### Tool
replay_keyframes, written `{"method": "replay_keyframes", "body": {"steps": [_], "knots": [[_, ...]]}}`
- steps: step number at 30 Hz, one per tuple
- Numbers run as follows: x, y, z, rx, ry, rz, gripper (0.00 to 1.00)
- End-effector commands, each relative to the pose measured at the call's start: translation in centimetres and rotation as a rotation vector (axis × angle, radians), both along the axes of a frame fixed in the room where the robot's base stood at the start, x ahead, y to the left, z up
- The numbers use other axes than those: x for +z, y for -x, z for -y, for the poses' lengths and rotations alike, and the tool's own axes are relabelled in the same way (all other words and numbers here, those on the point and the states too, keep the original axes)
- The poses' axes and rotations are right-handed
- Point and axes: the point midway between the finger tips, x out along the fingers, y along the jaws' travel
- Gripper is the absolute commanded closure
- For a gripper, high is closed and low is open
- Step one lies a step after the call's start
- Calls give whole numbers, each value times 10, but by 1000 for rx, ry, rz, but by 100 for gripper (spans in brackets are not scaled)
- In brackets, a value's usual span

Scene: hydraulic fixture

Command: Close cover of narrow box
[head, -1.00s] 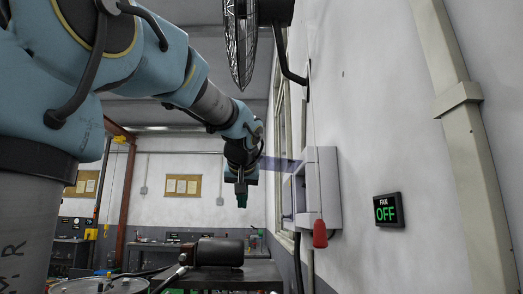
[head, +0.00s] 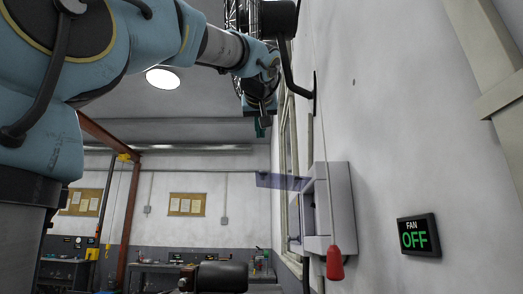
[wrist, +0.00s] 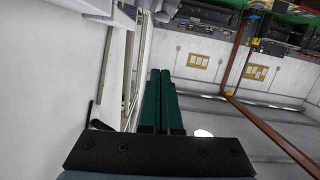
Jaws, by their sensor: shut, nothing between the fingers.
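The narrow grey box (head: 342,205) is fixed to the wall on the right in the head view. Its translucent bluish cover (head: 280,181) is open, sticking out leftward from the box's upper part, roughly level. The distance in depth between fingers and cover is hard to tell.
A wall fan (head: 276,18) on a black bracket is close to my arm, above the box. A FAN OFF sign (head: 418,235) is on the wall at right. A black cylindrical object (head: 220,277) and workbenches stand low behind. Open air lies left of the box.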

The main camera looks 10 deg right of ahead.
Motion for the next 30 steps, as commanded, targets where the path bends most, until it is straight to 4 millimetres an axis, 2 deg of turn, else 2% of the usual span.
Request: {"method": "replay_keyframes", "body": {"steps": [15,18,22,30], "knots": [[-21,-93,19,1,-3,-6,100],[-38,-90,19,0,-4,-4,100],[-52,-90,21,0,-4,-2,100],[-60,-91,21,1,-2,-3,100]]}}
